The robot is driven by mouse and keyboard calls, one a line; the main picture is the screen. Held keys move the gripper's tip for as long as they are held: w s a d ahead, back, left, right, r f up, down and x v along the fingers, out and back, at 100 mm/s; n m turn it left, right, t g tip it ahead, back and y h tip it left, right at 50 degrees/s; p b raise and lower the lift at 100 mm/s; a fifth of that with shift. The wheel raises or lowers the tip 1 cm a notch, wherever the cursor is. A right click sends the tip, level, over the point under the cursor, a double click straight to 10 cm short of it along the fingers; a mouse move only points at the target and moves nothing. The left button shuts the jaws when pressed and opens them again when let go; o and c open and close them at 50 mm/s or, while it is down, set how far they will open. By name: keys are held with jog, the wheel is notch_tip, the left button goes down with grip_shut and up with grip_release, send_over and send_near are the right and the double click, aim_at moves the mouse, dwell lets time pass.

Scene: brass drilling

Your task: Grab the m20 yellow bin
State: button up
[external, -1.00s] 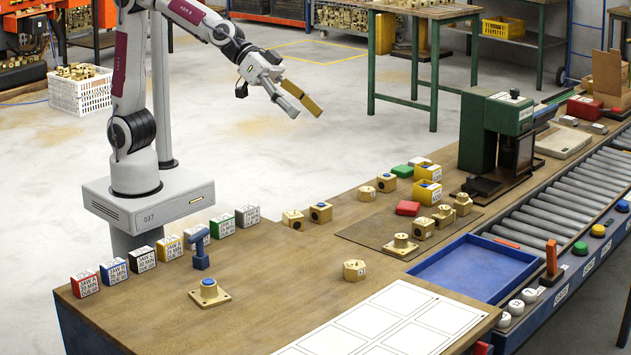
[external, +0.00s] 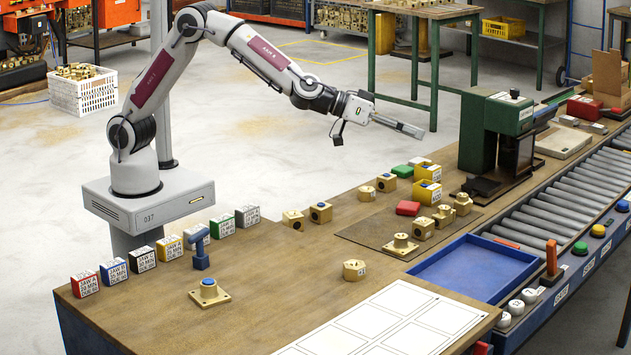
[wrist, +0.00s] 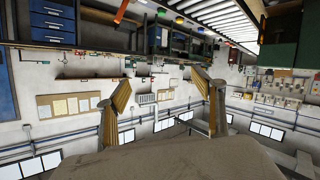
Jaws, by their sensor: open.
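Small yellow bins stand on the bench left of the green machine in the external view: one in front (external: 427,195), one just behind it (external: 429,173), and a partly hidden yellow one (external: 420,162) at the back. Their labels are too small to read, so I cannot tell which is m20. My gripper (external: 410,128) is in the air above and behind them, pointing right, apart from everything. In the wrist view my gripper (wrist: 162,88) has its two fingers wide apart with nothing between them. No yellow bin can be made out there.
Brass parts (external: 423,229), a red block (external: 408,208) and a green block (external: 402,171) crowd the bins. The green machine (external: 497,130) stands to their right, a blue tray (external: 475,268) in front. Colored boxes (external: 170,248) line the left edge.

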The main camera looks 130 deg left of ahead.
jog(key=a+f+n+g+y, duration=0.2)
jog(key=a+f, duration=0.3)
jog(key=a, duration=0.2)
jog(key=n+g+y, duration=0.4)
jog(key=n+g, duration=0.1)
jog(key=g, duration=0.4)
send_near(427, 185)
jog(key=shift+w+d+r, duration=0.1)
jog(key=shift+w+r, duration=0.05)
jog(key=shift+w, duration=0.35)
jog(key=shift+w+d+r, duration=0.1)
jog(key=shift+w+r, duration=0.1)
jog(key=shift+w, duration=0.3)
jog(key=shift+x, duration=1.3)
jog(key=shift+a, duration=0.15)
jog(key=shift+x, duration=2.45)
jog(key=shift+s, duration=0.1)
